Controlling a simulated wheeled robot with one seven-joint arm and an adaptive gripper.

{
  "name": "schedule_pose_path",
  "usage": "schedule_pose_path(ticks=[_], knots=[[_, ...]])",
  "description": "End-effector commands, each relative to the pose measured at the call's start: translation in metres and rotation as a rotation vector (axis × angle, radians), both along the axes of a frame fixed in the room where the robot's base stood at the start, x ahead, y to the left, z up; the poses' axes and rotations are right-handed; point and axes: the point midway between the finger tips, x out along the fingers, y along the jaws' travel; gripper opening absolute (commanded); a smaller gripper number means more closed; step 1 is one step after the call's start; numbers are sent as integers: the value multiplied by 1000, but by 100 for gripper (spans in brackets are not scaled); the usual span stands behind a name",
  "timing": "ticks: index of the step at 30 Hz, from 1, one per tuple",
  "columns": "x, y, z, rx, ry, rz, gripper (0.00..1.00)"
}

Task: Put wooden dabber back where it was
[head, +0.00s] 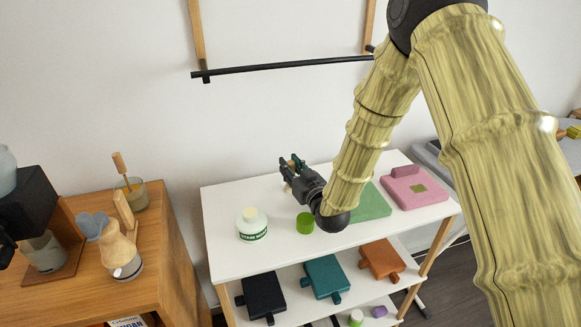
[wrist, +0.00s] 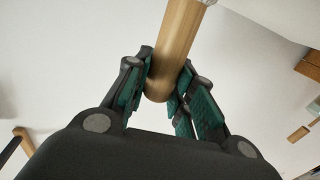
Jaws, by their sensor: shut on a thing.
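My gripper (head: 292,166) is above the white shelf unit's top in the head view. In the wrist view its two green-padded fingers (wrist: 166,72) are shut on a round wooden handle, which I take to be the wooden dabber (wrist: 180,40). The handle's rounded end sits between the fingers, and its other end runs out of the top of the picture past a pale grey part. In the head view the dabber is small and mostly hidden by the fingers. I cannot tell whether it touches anything.
A wooden cabinet (head: 165,270) at left holds a glass (head: 136,197) and coffee things.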

Motion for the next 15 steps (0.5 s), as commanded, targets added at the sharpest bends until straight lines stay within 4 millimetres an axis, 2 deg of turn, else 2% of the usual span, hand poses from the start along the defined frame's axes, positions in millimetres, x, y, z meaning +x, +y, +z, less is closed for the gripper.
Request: schedule_pose_path(ticks=[1, 4, 15], knots=[[0, 0, -1, 0, 0, 0, 28], [0, 0, -1, 0, 0, 0, 46], [0, 0, 2, 0, 0, 0, 46]])
